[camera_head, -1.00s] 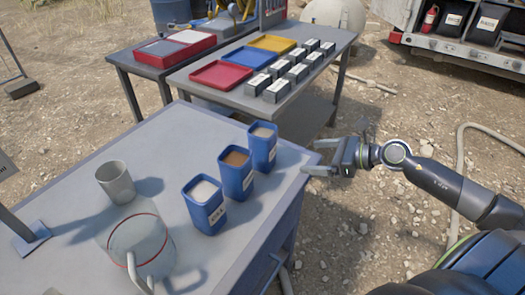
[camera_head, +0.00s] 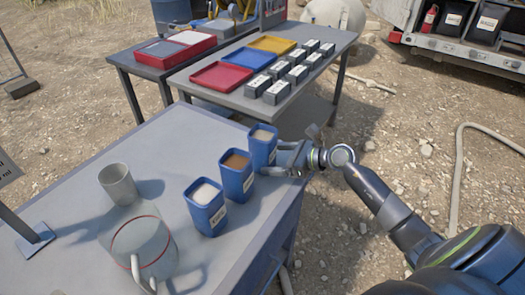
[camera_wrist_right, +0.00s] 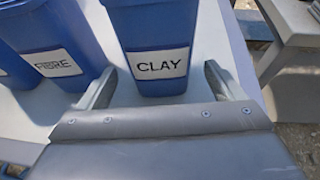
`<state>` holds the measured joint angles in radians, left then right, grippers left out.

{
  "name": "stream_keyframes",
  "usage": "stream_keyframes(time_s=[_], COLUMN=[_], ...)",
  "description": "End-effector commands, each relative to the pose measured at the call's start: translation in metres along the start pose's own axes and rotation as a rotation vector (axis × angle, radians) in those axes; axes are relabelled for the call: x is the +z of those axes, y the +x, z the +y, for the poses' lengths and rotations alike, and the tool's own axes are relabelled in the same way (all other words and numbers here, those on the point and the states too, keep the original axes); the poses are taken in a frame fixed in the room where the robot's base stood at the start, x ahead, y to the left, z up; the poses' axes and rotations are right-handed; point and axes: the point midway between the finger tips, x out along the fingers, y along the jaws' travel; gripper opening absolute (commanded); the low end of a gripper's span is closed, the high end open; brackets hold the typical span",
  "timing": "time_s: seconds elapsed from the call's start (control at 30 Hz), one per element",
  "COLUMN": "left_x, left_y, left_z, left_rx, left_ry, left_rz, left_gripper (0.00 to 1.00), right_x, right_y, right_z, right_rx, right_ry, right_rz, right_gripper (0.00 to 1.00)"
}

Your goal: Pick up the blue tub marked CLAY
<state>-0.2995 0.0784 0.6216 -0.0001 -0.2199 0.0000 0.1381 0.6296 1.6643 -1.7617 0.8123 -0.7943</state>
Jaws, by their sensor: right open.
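The blue tub marked CLAY (camera_head: 262,148) stands upright on the grey table, farthest back in a row of blue tubs, with pale contents. In the right wrist view the CLAY tub (camera_wrist_right: 157,45) faces me with its label readable. My right gripper (camera_head: 281,161) is open at the tub's right side, low near the tabletop. In the wrist view its fingers lie one on each side of the tub's lower part. I cannot tell whether they touch it. My left gripper is not in view.
The FIBRE tub (camera_head: 237,175) with brown contents stands close beside it. Another blue tub (camera_head: 206,207) with white contents stands nearer. A grey cup (camera_head: 118,184) and a clear jug (camera_head: 144,248) are at left. A second table (camera_head: 235,100) behind holds trays and dark boxes.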

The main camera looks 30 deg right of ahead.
Motion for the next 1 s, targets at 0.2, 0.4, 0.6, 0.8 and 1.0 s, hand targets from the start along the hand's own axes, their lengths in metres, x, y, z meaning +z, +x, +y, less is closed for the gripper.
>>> stream_keyframes(time_s=[0.2, 0.4, 0.6, 0.8, 1.0], left_x=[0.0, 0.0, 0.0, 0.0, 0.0], left_y=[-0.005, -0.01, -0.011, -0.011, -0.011], left_z=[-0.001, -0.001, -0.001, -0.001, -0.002], left_rx=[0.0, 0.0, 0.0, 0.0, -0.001], left_ry=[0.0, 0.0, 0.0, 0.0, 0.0], left_rz=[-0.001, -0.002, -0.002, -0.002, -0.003], left_gripper=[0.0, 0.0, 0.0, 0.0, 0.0], right_x=[0.002, 0.0, -0.002, -0.002, -0.002], right_y=[0.015, 0.044, 0.055, 0.055, 0.054], right_z=[0.0, 0.0, 0.0, 0.0, 0.0], right_rx=[0.002, 0.002, 0.001, 0.001, 0.001], right_ry=[0.004, 0.004, 0.002, 0.001, 0.001], right_rz=[-0.002, -0.001, 0.0, 0.001, 0.0], right_gripper=[0.88, 0.88, 0.88, 0.85, 0.59])
